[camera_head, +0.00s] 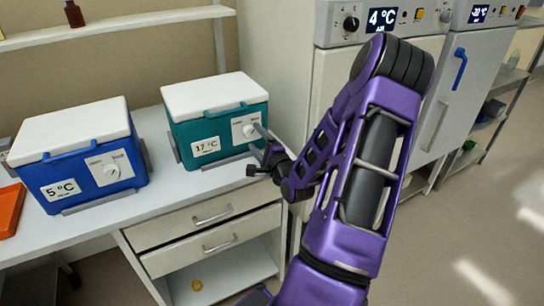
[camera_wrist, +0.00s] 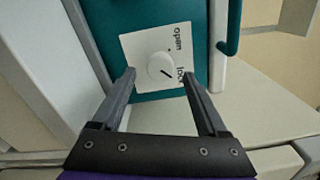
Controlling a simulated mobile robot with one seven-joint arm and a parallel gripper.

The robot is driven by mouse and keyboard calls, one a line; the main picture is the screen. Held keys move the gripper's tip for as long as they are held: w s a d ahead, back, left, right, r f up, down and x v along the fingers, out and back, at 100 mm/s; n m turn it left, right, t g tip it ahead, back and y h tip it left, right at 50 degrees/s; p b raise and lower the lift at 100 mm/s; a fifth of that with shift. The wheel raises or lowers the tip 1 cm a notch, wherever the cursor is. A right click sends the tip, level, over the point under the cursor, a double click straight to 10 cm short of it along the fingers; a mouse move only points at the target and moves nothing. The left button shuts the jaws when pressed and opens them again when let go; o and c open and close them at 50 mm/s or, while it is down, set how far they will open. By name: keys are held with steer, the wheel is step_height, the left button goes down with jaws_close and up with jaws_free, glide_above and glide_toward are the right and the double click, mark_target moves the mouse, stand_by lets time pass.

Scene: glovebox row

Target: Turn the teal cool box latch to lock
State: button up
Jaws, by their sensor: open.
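The teal cool box (camera_head: 220,132) with a white lid stands on the white bench and shows "17 °C" on a label. Its latch, a round white knob (camera_head: 249,130) on a white plate, is on the box's front. In the wrist view the latch knob (camera_wrist: 160,68) has a short dark line slanting to the lower right, on the side of the word "lock"; "open" is above it. My gripper (camera_head: 254,148) is in front of the latch. In the wrist view my gripper (camera_wrist: 159,76) is open, its fingertips on either side of the knob, with visible gaps.
A blue cool box (camera_head: 75,160) with a "5 °C" label and its own knob stands to the left. An orange tray (camera_head: 10,210) lies at the far left. Drawers (camera_head: 210,215) are under the bench. A tall cabinet (camera_head: 330,90) stands right of the teal box.

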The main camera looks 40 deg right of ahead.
steer(key=p+v, duration=0.2)
steer(key=v, duration=1.3)
steer(key=shift+s, duration=0.4)
